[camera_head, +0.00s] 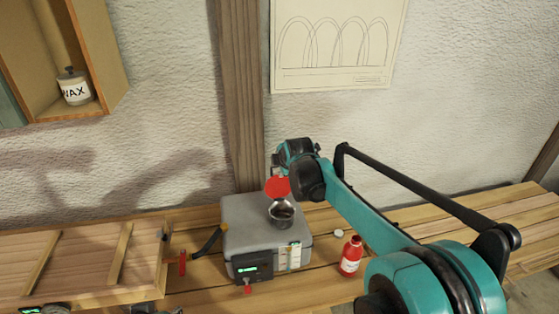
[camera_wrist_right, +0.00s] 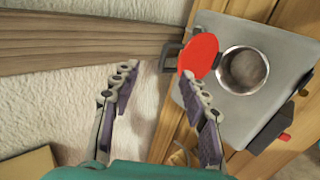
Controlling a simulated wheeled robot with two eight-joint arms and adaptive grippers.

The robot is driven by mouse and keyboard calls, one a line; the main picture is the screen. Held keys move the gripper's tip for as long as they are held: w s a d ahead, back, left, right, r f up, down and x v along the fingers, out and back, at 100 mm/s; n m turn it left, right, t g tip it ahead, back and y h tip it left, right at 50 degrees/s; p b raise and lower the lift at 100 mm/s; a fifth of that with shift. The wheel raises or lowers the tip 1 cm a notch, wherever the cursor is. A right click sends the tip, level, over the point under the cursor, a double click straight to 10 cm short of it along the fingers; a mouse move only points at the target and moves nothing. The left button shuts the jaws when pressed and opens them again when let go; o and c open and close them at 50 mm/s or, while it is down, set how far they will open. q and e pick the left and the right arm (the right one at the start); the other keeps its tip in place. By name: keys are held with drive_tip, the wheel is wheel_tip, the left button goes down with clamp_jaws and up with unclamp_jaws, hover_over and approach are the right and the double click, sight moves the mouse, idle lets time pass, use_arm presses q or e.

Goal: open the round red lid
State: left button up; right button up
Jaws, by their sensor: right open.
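The round red lid (camera_head: 277,187) stands raised at the back of the round metal opening (camera_head: 283,213) on top of a grey box (camera_head: 240,213). The opening is uncovered. In the right wrist view the lid (camera_wrist_right: 199,56) sits beside the opening (camera_wrist_right: 242,70), next to a dark hinge-like bracket. My right gripper (camera_wrist_right: 157,76) is open, with nothing between its fingers. Its right finger is close to the lid's edge; I cannot tell if they touch. In the head view my right arm's wrist hides most of the gripper, just above the lid.
A red bottle (camera_head: 351,256) stands right of the box on the wooden bench (camera_head: 410,213). A wooden board with slats (camera_head: 85,262) lies at left. A post (camera_head: 240,100) and rough wall rise close behind. A shelf with a wax jar (camera_head: 74,87) hangs upper left.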

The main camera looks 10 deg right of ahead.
drive_tip(key=shift+s+r, duration=0.25)
drive_tip(key=shift+s, duration=0.05)
drive_tip(key=s+r+p, duration=0.2)
drive_tip(key=s+p, duration=0.2)
drive_tip(key=s, duration=1)
drive_tip(key=s+f+m+g+b, duration=0.2)
drive_tip(key=s+f+m+b, duration=1.1)
drive_tip(key=s+f+m, duration=0.5)
drive_tip(key=s+f, duration=0.3)
drive_tip(key=s, duration=0.2)
drive_tip(key=shift+d+g, duration=0.4)
